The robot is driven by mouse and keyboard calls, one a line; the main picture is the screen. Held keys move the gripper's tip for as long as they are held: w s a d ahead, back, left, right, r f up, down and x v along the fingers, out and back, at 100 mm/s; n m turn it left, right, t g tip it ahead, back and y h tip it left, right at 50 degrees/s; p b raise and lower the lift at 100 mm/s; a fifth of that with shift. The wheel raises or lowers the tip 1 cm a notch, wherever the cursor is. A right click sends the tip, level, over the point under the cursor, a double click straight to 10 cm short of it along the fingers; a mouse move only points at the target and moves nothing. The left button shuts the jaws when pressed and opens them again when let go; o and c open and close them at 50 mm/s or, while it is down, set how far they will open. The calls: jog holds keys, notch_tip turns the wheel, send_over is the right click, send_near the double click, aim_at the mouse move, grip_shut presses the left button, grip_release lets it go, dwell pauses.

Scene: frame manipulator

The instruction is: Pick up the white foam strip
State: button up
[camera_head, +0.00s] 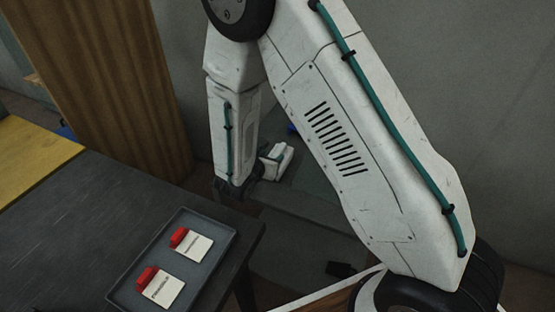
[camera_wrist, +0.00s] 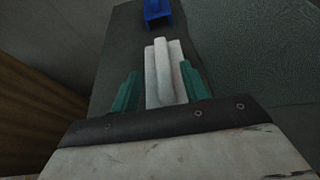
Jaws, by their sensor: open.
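The white foam strip (camera_wrist: 163,75) shows in the wrist view as a long pale piece with a raised middle ridge, lying on a dark grey surface (camera_wrist: 120,40). My gripper (camera_wrist: 160,69) has two teal fingers, open, one on each side of the strip in the picture. The right finger appears close to the strip's edge; a gap shows on the left. I cannot tell how far the fingers are above the surface. The strip's near end is hidden behind the gripper body.
A blue bracket-like part (camera_wrist: 157,12) sits just beyond the strip's far end. In the head view, a dark table (camera_head: 75,215) at left bears a grey tray (camera_head: 203,274) with two red-topped, labelled white items (camera_head: 195,245). A brown wooden panel (camera_head: 115,90) stands behind.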

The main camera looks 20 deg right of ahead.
aim_at(277, 152)
jog(key=x, duration=0.4)
jog(key=shift+s+f, duration=0.1)
jog(key=shift+s, duration=0.05)
grip_shut()
